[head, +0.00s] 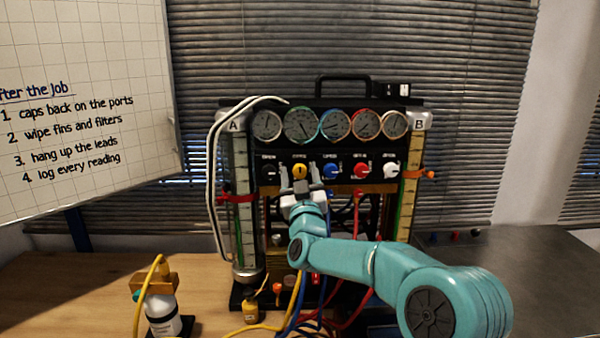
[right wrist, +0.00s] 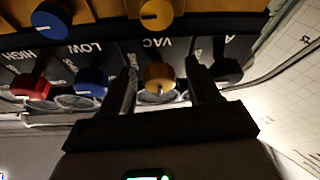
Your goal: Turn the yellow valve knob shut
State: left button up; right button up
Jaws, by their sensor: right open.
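A yellow knob (head: 300,171) sits in the upper row of knobs on the gauge rig's dark panel. It also shows in the right wrist view (right wrist: 159,77), between my two fingers. My right gripper (head: 301,182) is open at the panel, one finger on each side of this knob. A gap shows between the fingers and the knob in the right wrist view; contact is not visible. A second yellow knob (right wrist: 155,12) sits on a brass-coloured bar in the right wrist view; my gripper hides that spot in the head view. My left gripper is out of view.
Close beside the yellow knob are a black knob (head: 269,172) and a blue knob (head: 330,171); a red knob (head: 361,171) and a white knob (head: 391,171) follow to the right. Gauges (head: 335,124) line the panel above.

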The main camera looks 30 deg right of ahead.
jog(key=shift+s, duration=0.1)
jog(key=c, duration=1)
jog(key=shift+c, duration=0.2)
